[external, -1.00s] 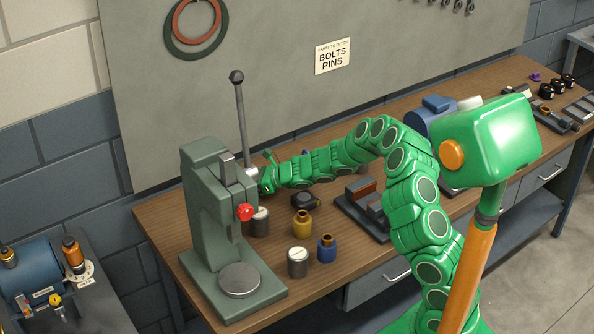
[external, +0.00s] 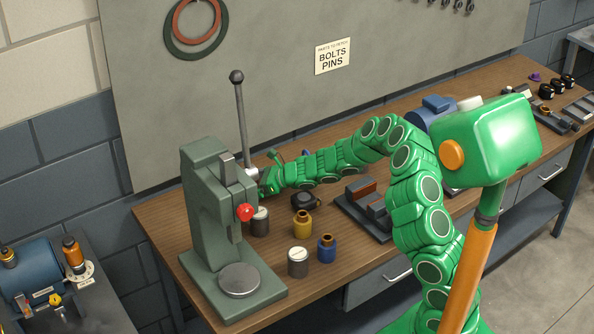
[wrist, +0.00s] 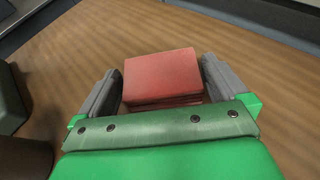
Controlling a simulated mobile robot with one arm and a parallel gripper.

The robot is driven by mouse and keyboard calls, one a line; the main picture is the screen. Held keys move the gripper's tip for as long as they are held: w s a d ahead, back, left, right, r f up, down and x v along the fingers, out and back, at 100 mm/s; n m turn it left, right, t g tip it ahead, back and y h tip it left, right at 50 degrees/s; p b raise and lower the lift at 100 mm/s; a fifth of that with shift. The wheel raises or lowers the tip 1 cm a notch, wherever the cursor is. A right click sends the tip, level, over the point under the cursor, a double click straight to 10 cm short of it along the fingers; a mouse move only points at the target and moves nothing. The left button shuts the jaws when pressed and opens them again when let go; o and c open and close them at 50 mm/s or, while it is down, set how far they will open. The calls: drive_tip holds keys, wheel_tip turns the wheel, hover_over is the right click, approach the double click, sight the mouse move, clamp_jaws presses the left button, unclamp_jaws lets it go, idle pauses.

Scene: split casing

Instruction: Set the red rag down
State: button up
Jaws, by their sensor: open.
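The red rag (wrist: 162,76), a folded, layered block, lies between the two grey fingers of my gripper (wrist: 161,66) in the wrist view. The fingers are open, one on each side of the rag, with a narrow gap at the left; contact at the right is hard to tell. The rag appears to be at the wooden bench top, though its underside is hidden. In the external view my gripper (external: 264,186) is low behind the grey-green press, and the rag is hidden there.
The press (external: 205,200) with its upright lever (external: 240,115) and red knob (external: 245,212) stands at the left. Metal cans, a yellow bottle (external: 302,226) and a blue bottle (external: 326,248) stand in front of my arm. In the wrist view, bench beyond the rag is clear.

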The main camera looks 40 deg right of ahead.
drive_tip(key=shift+v, duration=5.15)
